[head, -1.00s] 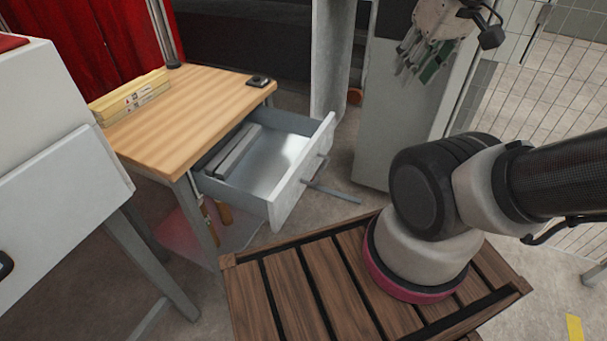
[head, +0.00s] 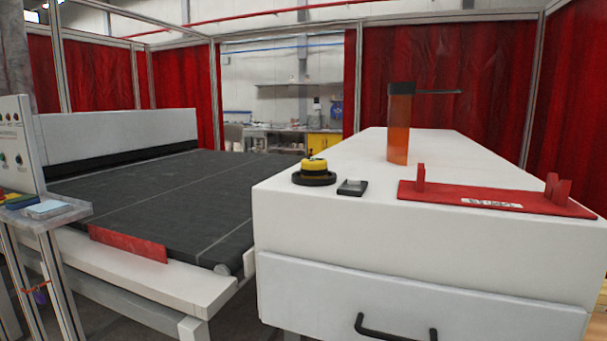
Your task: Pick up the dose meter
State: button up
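A small black handheld device with a grey face (head: 352,187), which may be the dose meter, lies flat on the white cabinet top (head: 330,215) in the head view. It lies near the front edge, just right of a yellow and black round button unit (head: 314,172). No writing on it can be read. My gripper and arm are not in view.
A red holder plate (head: 490,197) with upright pegs lies right of the device. An orange translucent upright piece (head: 398,130) stands behind. A black drawer handle (head: 385,328) juts from the cabinet front. A dark conveyor (head: 160,200) with a red strip (head: 127,243) is left.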

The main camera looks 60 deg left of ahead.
aim_at(310, 168)
jog(key=u, duration=2.15)
